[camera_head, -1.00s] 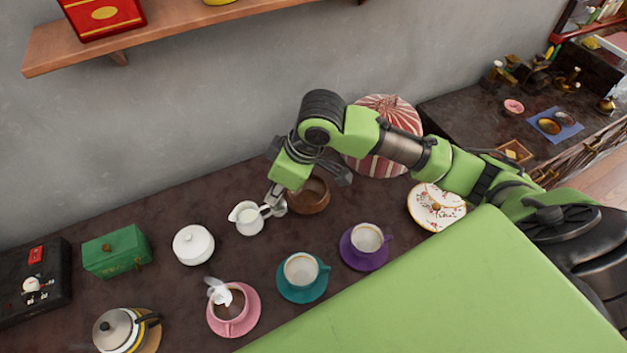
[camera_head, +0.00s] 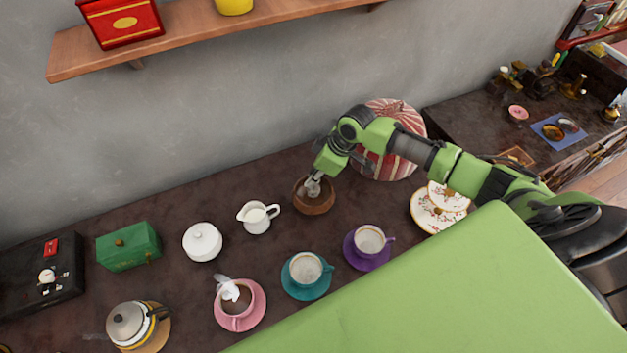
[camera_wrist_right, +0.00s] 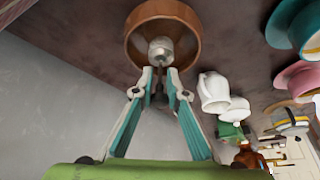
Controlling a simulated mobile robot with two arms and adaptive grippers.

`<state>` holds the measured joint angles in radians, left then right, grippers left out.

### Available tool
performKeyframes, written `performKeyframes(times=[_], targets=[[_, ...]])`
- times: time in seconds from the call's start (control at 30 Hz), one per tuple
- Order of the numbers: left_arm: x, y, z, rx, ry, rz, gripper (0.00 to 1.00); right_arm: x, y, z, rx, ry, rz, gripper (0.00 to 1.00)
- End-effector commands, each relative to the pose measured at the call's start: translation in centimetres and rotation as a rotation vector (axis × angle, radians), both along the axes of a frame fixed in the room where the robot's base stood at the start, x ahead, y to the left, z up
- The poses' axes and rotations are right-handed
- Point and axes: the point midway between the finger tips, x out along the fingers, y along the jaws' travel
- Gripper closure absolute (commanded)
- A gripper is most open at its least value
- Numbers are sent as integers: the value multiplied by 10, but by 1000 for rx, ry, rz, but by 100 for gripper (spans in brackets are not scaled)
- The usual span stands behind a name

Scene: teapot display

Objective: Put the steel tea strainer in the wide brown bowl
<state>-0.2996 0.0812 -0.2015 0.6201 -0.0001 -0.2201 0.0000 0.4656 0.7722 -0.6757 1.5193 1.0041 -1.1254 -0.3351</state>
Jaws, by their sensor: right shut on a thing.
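The wide brown bowl (camera_head: 314,205) stands on the dark counter, right of the white milk jug. My right gripper (camera_head: 313,187) reaches down over it. In the right wrist view the gripper (camera_wrist_right: 160,75) is shut on the steel tea strainer (camera_wrist_right: 160,48), whose round metal head shows against the inside of the brown bowl (camera_wrist_right: 190,18). I cannot tell whether the strainer touches the bowl's bottom. In the head view the strainer is mostly hidden by the fingers. My left gripper is not in view.
The white milk jug (camera_head: 257,217) stands close left of the bowl. A teal cup (camera_head: 305,270), a purple cup (camera_head: 368,241) and a pink cup (camera_head: 238,300) stand in front. A red-and-white striped round thing (camera_head: 392,160) is behind on the right.

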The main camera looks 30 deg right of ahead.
Motion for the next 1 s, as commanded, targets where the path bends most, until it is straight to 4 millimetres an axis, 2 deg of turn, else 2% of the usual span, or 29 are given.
performKeyframes(times=[0.03, 0.13, 0.53, 0.57, 0.6, 1.0], targets=[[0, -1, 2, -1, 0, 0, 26, -2, 2, -9, 3, 6, 0, 100], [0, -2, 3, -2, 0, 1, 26, -1, 2, -19, 1, 3, 1, 100], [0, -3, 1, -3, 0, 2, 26, -2, 2, -26, 1, 3, 1, 100], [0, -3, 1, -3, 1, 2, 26, -1, 2, -25, 0, 2, 2, 82], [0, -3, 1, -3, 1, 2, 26, -1, 2, -25, 0, 2, 2, 71], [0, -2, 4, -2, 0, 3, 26, -1, 2, -20, 0, 0, 1, 70]])
